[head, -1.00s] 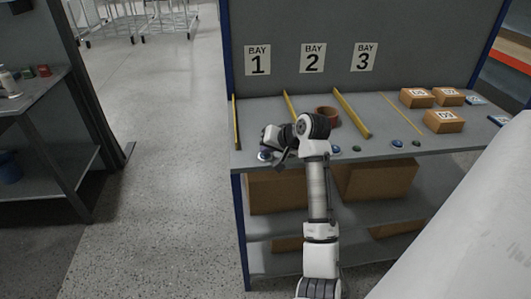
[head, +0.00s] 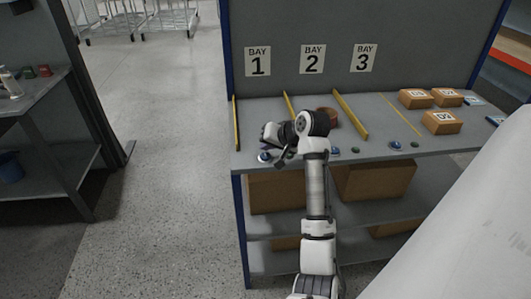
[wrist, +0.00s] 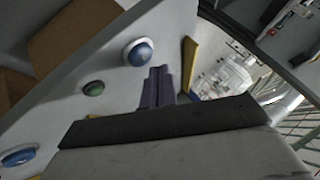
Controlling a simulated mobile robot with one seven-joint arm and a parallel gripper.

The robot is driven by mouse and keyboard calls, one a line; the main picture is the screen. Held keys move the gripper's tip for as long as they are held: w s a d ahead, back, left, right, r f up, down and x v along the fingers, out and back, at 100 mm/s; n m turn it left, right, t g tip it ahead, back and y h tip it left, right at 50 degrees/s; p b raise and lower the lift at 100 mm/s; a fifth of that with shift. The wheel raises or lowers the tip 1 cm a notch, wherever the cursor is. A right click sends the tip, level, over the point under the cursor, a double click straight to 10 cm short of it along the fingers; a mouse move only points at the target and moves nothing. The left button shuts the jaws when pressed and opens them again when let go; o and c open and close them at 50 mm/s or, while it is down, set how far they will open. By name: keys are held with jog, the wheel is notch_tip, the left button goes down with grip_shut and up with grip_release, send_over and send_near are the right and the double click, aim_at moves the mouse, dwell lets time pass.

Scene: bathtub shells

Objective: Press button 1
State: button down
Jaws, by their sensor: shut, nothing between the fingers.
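Bay sign 1 (head: 258,61) is on the back panel at the left end of the bench. Below it, a blue button (head: 264,157) sits near the bench's front edge. The wrist view shows this blue domed button (wrist: 138,53) in a pale ring, up and left of my fingertips. My gripper (wrist: 158,86) is shut and empty, its fingers together beside the button. A gap shows between them in the picture; height above the bench is hard to tell. In the head view, my gripper (head: 281,162) is small and partly hidden by my wrist.
A green button (wrist: 93,88) and a second blue button (wrist: 18,156) lie farther along the edge. Yellow dividers (head: 350,115) separate the bays. Cardboard boxes (head: 441,122) are at right.

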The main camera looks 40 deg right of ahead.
aim_at(267, 157)
notch_tip(267, 157, up, 6)
jog(key=p, duration=0.4)
jog(key=shift+f, duration=0.25)
